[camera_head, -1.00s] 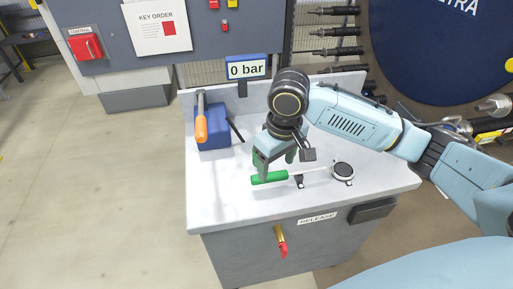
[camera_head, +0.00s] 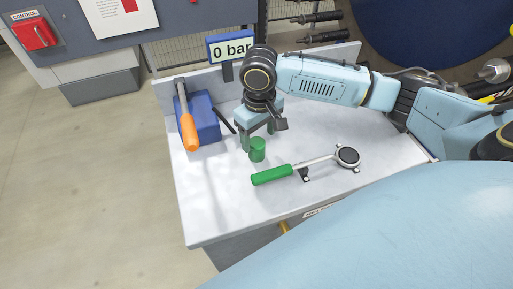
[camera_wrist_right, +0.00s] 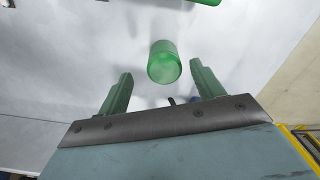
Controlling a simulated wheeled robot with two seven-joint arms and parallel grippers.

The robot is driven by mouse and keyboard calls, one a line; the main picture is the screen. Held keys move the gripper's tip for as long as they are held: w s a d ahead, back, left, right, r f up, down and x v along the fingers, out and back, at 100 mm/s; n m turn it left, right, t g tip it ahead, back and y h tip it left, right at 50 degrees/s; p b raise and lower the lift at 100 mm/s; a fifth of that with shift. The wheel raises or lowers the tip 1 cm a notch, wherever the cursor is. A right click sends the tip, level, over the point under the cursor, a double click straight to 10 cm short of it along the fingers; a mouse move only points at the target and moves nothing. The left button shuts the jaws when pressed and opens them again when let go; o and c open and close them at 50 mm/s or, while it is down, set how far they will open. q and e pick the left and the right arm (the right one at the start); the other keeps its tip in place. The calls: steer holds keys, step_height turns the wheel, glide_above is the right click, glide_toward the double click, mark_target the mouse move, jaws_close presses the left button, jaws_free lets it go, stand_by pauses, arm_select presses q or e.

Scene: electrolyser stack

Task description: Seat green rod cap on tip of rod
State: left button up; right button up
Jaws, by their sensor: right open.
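The green cap (camera_head: 258,150) is a short cylinder on the white bench top. My right gripper (camera_head: 258,137) is open with its fingers pointing down at the cap. In the right wrist view the cap (camera_wrist_right: 164,62) shows between and just beyond the two green fingertips, with a gap on each side, not gripped. Several dark rods (camera_head: 322,17) stick out from a rack at the back; I cannot tell which one the cap belongs to. My left gripper is not in view.
A green-handled gauge tool (camera_head: 272,175) lies on small stands in front of the cap. A blue block (camera_head: 203,130) with an orange-handled tool (camera_head: 188,130) is to the left. A "0 bar" display (camera_head: 230,46) stands behind. The front left of the bench (camera_head: 215,205) is clear.

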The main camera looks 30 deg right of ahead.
mark_target(258, 143)
steer(key=shift+s+a+f, duration=0.1)
steer(key=shift+f, duration=0.5)
step_height(258, 143, down, 4)
steer(key=shift+s+a+r+b, duration=0.1)
steer(key=shift+r+b, duration=0.05)
steer(key=shift+b, duration=0.55)
steer(key=shift+f, duration=0.2)
steer(key=c, duration=1)
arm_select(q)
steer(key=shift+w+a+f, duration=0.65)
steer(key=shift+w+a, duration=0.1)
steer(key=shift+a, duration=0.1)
arm_select(e)
steer(key=shift+c, duration=0.2)
steer(key=shift+r, duration=0.15)
